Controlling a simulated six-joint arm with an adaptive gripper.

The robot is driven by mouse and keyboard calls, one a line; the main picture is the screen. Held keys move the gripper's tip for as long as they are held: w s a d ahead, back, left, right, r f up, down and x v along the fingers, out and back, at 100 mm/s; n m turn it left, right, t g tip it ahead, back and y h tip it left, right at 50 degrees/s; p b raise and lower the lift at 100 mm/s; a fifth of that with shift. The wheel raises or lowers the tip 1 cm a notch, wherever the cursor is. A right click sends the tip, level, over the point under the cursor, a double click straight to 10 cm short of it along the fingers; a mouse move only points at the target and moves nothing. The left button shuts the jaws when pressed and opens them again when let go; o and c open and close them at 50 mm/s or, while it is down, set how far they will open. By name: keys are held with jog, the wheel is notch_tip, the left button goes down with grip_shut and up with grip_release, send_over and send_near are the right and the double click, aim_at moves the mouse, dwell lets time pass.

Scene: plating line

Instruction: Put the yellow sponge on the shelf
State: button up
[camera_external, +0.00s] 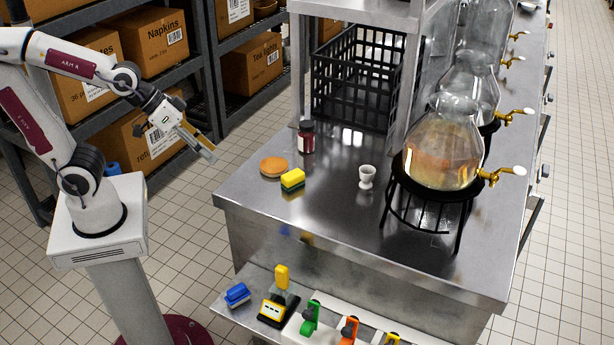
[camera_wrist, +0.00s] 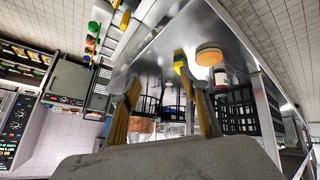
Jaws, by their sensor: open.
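The yellow sponge (camera_external: 292,180) with a green side lies on the steel counter, near its left edge. It also shows in the wrist view (camera_wrist: 180,66), close to one fingertip. My gripper (camera_external: 208,150) is open and empty, held in the air left of the counter, apart from the sponge. In the wrist view my gripper (camera_wrist: 160,90) has its two fingers spread. A steel shelf (camera_external: 350,8) stands over the back of the counter, cut off by the picture's top edge; whether the task means this one, I cannot tell.
A round bun (camera_external: 274,166) lies close beside the sponge. A dark red jar (camera_external: 306,137), a white egg cup (camera_external: 367,176), a black crate (camera_external: 352,75) and a glass dispenser (camera_external: 440,150) on a black stand occupy the counter. Boxes fill racks behind my arm.

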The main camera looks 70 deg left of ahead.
jog(key=w+d+f+n+t, duration=0.1)
jog(key=w+d+f, duration=0.15)
jog(key=w, duration=0.25)
jog(key=w+d+f+n+t, duration=0.1)
jog(key=w+d+f+n, duration=0.15)
jog(key=w, duration=0.35)
jog(key=n+t+y, duration=0.2)
jog(key=t+y, duration=0.1)
jog(key=y, duration=0.1)
send_over(260, 200)
jog(key=w+d, duration=0.2)
jog(key=w, duration=0.2)
notch_tip(260, 200, down, 9)
jog(key=shift+s+d+r, duration=0.1)
jog(key=shift+s+r, duration=0.05)
jog(key=shift+r, duration=0.05)
jog(key=shift+s+a+f+y, duration=0.1)
jog(key=shift+a+f+y, duration=0.45)
jog(key=shift+f+y, duration=0.25)
jog(key=shift+s+a+f+t+y, duration=0.35)
jog(key=shift+a+f+t+y, duration=0.1)
jog(key=shift+t+y, duration=0.2)
jog(key=shift+s+a+f+m+t+y, duration=0.2)
jog(key=shift+s+m+t+y, duration=0.15)
jog(key=shift+s+t+y, duration=0.15)
jog(key=shift+s+r+m+t+y, duration=0.25)
jog(key=shift+s+m+t, duration=0.25)
jog(key=shift+s+t, duration=0.35)
jog(key=shift+s+d, duration=0.1)
